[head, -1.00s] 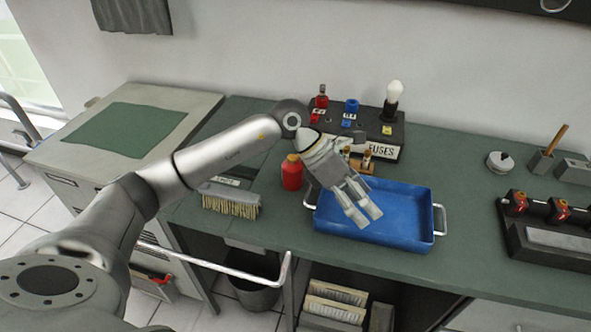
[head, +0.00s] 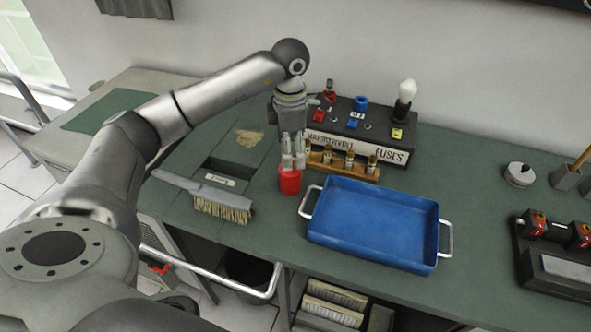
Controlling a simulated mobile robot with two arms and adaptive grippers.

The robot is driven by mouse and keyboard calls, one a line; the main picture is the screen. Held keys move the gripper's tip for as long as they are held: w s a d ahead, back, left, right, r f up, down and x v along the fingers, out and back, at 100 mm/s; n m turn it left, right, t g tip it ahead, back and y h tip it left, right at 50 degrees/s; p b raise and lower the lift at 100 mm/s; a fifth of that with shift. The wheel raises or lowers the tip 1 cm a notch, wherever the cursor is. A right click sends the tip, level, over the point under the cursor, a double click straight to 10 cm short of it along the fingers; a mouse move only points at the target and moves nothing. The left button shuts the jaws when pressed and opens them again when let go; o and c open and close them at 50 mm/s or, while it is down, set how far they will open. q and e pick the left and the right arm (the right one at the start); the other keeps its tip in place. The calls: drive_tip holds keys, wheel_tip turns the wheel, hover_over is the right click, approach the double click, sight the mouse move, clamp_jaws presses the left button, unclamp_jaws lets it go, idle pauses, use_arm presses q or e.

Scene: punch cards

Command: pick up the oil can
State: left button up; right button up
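The oil can seems to be the small red can (head: 290,182) on the green worktop, just left of the blue tray. It stands upright. My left gripper (head: 292,164) points straight down over it, with its fingers at the can's top and hiding the orange cap. I cannot tell whether the fingers are closed on the cap or only around or in front of it. My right gripper is not in view.
A blue tray (head: 372,262) with wire handles lies right of the can. A brush (head: 215,198) lies to its left. Behind are a wooden rack with fuses (head: 343,167) and the fuse tester box (head: 350,140). The wall is behind.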

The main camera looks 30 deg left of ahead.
sight(290, 172)
use_arm(q)
drive_tip(key=f, duration=0.1)
drive_tip(key=s+f, duration=0.1)
drive_tip(key=shift+f, duration=0.4)
drive_tip(key=shift+w+f+p, duration=0.15)
drive_tip(key=shift+f+p, duration=0.15)
drive_tip(key=shift+p, duration=0.15)
wheel_tip(290, 172, down, 4)
drive_tip(key=shift+d+f+p, duration=0.1)
drive_tip(key=shift+f+p, duration=0.05)
drive_tip(key=shift+p, duration=0.85)
drive_tip(key=shift+w+f, duration=0.1)
drive_tip(key=shift+f, duration=0.2)
drive_tip(key=c, duration=1.3)
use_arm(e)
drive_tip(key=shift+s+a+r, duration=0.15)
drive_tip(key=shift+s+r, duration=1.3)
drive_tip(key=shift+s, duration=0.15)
use_arm(q)
drive_tip(key=shift+r, duration=0.1)
